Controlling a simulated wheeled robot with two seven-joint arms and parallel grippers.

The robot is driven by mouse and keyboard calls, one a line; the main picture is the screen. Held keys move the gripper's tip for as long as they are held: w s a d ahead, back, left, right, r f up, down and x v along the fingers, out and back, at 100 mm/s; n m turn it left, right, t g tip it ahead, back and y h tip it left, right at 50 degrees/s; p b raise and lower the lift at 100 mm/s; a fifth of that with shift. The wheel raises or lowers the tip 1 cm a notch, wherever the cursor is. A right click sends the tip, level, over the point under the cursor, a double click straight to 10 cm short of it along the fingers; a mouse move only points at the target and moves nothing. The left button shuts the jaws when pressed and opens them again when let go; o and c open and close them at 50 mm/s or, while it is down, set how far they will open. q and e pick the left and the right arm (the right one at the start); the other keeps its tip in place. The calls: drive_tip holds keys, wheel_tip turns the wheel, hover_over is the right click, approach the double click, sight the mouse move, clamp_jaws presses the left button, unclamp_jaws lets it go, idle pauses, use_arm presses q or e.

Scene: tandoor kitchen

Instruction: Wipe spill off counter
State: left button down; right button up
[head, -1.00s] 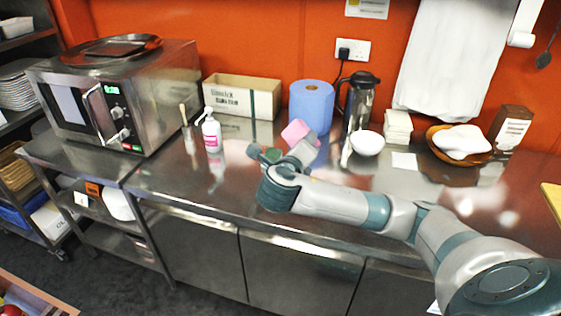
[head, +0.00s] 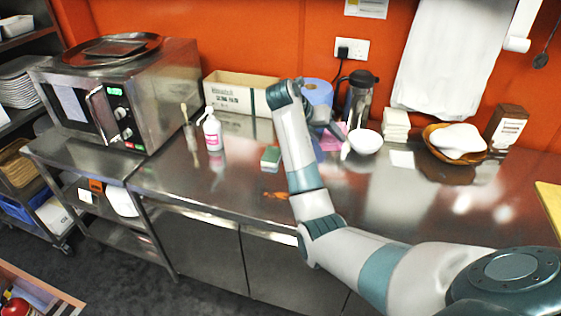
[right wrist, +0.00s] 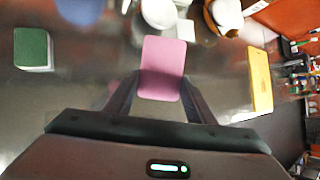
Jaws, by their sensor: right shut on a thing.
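An orange-brown spill (head: 275,196) lies on the steel counter (head: 235,190) near its front edge, left of my right forearm. My right gripper (head: 337,130) is mostly hidden behind my own wrist in the head view. It is shut on a flat pink pad (head: 333,139), held over the counter beside the white bowl, to the right of and behind the spill. In the right wrist view the pink pad (right wrist: 163,68) sticks out from between the fingers (right wrist: 160,98). A green-topped sponge (head: 270,158) lies behind the spill. My left gripper is not in view.
A white bowl (head: 365,141), a dark jug (head: 361,100) and a blue paper roll (head: 318,93) stand close by the pad. A pump bottle (head: 212,132) and microwave (head: 120,100) are at the left. The counter left of the spill is clear.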

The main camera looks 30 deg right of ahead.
drive_tip(key=shift+w+a+f+m+y+p, duration=0.2)
drive_tip(key=shift+f+m, duration=0.1)
drive_tip(key=shift+m, duration=0.1)
drive_tip(key=shift+w+a+f+m+y+p, duration=0.1)
drive_tip(key=shift+f+m+y, duration=0.1)
drive_tip(key=shift+f+m, duration=0.15)
drive_tip(key=w+a+f+m+y+p, duration=0.1)
drive_tip(key=w+a+f+m, duration=0.1)
drive_tip(key=a, duration=0.4)
drive_tip(key=w+a+f+m+y+p, duration=0.2)
drive_tip(key=a+f, duration=0.3)
drive_tip(key=a, duration=0.2)
drive_tip(key=shift+a+p, duration=0.15)
drive_tip(key=shift+p, duration=0.15)
drive_tip(key=shift+f+t, duration=0.1)
drive_tip(key=shift+t, duration=0.2)
wheel_tip(320, 180, down, 5)
drive_tip(key=b, duration=0.7)
